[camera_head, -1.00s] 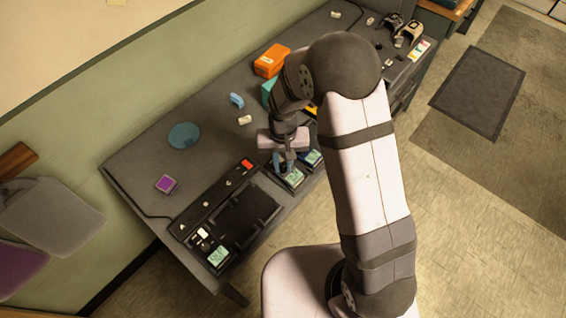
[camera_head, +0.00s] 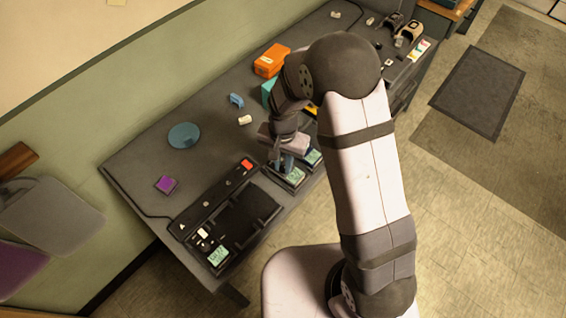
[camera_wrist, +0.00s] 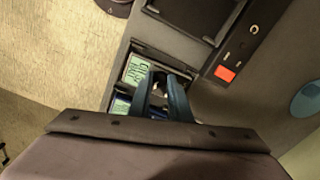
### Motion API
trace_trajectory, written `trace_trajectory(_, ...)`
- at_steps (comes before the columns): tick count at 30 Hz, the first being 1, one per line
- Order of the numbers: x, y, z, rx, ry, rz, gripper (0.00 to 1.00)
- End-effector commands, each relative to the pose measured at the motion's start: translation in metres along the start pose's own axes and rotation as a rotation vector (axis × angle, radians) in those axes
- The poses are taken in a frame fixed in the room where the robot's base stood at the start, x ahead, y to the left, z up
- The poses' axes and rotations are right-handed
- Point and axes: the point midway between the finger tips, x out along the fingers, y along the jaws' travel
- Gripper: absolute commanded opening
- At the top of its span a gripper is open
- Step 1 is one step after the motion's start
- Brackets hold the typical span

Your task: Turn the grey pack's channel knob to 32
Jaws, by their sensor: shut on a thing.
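The grey pack (camera_head: 295,177) is near the front edge of the desk, its pale green display facing up. In the wrist view, the same pack's display (camera_wrist: 137,68) shows beside my fingers, with dark digits too small to read surely. My gripper (camera_head: 281,164) points down over this pack. The wrist view shows its two blue fingers (camera_wrist: 164,98) close together at the display's side. They are shut on the channel knob, which the fingers hide, so its pointer cannot be read.
A blue pack (camera_head: 313,157) with its own display stands close beside the grey one. A black charging tray (camera_head: 240,216) with a red marker (camera_head: 247,164) lies on the other side. An orange box (camera_head: 271,60) and a teal disc (camera_head: 184,135) are farther back.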

Motion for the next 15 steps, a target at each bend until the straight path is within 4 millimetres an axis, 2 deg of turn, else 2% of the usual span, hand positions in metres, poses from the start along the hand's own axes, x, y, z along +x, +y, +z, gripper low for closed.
trace_trajectory(6, -0.0003, -0.0002, -0.0002, -0.001, 0.001, -0.001, 0.00)
trace_trajectory(7, -0.0003, -0.0002, -0.0002, -0.001, 0.001, -0.001, 0.22)
trace_trajectory(9, -0.0003, -0.0002, -0.0002, -0.001, 0.001, -0.001, 0.37)
trace_trajectory(15, -0.0002, -0.0001, -0.0001, -0.002, 0.000, 0.000, 0.37)
